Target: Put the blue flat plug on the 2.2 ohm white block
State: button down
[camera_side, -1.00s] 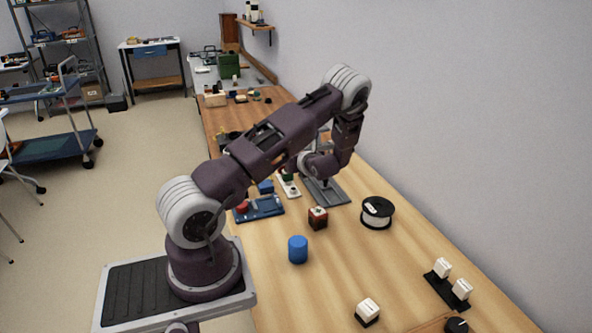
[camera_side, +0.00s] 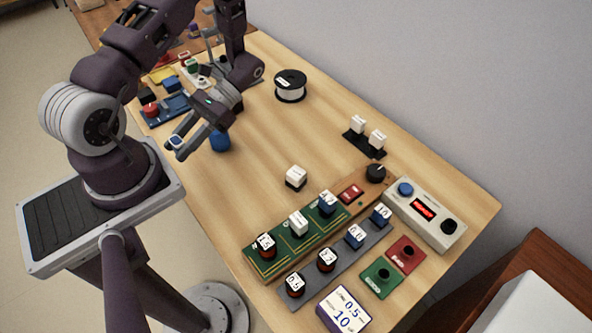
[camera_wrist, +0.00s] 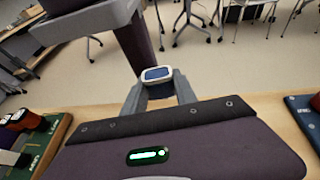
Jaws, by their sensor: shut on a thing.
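My gripper (camera_side: 176,141) is shut on a small flat plug with a blue face and pale rim (camera_wrist: 157,74). It holds the plug in the air beyond the table's left edge, left of the blue cylinder. One white block (camera_side: 298,222) stands on the green board, between a dark red-banded piece and a blue block. Another white block (camera_side: 295,180) stands alone on the table. Two more white blocks (camera_side: 358,124) (camera_side: 376,139) stand on a black rack. Their labels are too small to read, so I cannot tell which is 2.2 ohm.
The green board (camera_side: 252,260) and a grey strip (camera_side: 313,283) with several labelled pieces lie at the front. A grey box with a red display (camera_side: 424,208) stands right. A blue cylinder (camera_side: 220,140) and a spool (camera_side: 290,87) stand farther back. Mid-table is mostly clear.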

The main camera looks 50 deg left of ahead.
jog(key=w+d+r+n+t+h, duration=0.25)
jog(key=d+n+h, duration=0.35)
jog(key=d, duration=0.3)
notch_tip(320, 180, up, 5)
jog(key=n+t+h, duration=0.6)
jog(key=n+t, duration=0.4)
jog(key=t, duration=0.1)
send_over(295, 171)
notch_tip(295, 171, down, 9)
jog(key=shift+f, duration=0.3)
jog(key=shift+f, duration=0.1)
jog(key=c, duration=1)
grip_release()
